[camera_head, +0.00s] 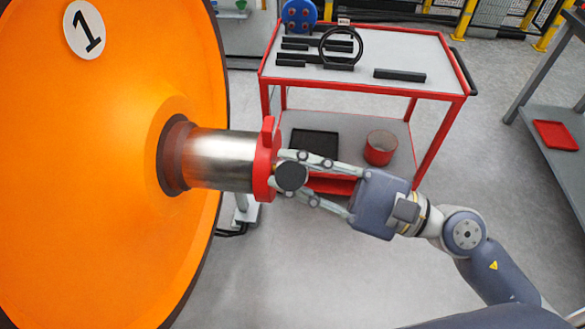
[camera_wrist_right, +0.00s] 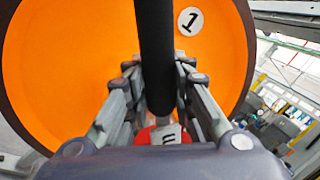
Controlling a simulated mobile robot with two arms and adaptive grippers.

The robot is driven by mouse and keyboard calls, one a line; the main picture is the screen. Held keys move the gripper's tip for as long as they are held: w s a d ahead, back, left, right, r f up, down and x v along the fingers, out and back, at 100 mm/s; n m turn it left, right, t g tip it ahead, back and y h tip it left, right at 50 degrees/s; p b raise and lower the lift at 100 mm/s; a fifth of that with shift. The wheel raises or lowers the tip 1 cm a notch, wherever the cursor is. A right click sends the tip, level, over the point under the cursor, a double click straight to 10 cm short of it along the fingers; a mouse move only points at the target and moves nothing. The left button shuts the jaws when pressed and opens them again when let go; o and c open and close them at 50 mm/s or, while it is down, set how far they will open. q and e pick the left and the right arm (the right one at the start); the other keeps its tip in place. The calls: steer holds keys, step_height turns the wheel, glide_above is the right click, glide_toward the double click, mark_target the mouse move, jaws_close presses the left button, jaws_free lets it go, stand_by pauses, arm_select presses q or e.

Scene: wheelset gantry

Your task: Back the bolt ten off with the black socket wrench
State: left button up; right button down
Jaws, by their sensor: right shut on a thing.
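My right gripper (camera_head: 288,174) is shut on the black socket wrench (camera_head: 292,177), which shows in the head view as a dark round end between the fingers. In the right wrist view the black socket wrench (camera_wrist_right: 155,50) is a thick dark bar between the fingers (camera_wrist_right: 158,78). The gripper is right at the red end cap (camera_head: 264,172) on the steel axle (camera_head: 222,160). In the wrist view a red part with a white label (camera_wrist_right: 165,134) lies behind the wrench. Bolt ten cannot be made out; whether the wrench sits on a bolt cannot be told. My left gripper is not in view.
A large orange wheel (camera_head: 110,170) marked 1 fills the left. Behind the gripper stands a red-framed cart (camera_head: 425,52) with black bars, a black ring (camera_head: 341,47) and, on its lower shelf, a red pot (camera_head: 380,148). A grey bench (camera_head: 560,95) is at right. Floor is clear below.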

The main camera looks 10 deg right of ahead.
steer(key=shift+w+d+r+b+v, duration=0.1)
steer(key=shift+v, duration=0.65)
steer(key=shift+w+d+r+b+v, duration=0.1)
steer(key=shift+r+b+v, duration=0.05)
steer(key=shift+v, duration=0.65)
steer(key=shift+w+d+r+b+v, duration=0.1)
steer(key=shift+w+v, duration=0.05)
steer(key=shift+v, duration=0.6)
steer(key=shift+w+d+r+b+v, duration=0.1)
steer(key=shift+b+v, duration=0.25)
steer(key=shift+v, duration=0.4)
steer(key=shift+w+d+r+b+v, duration=0.15)
steer(key=shift+b+v, duration=0.25)
steer(key=shift+v, duration=0.4)
steer(key=shift+w+r+b+v, duration=0.1)
steer(key=shift+b+v, duration=0.25)
steer(key=shift+v, duration=0.4)
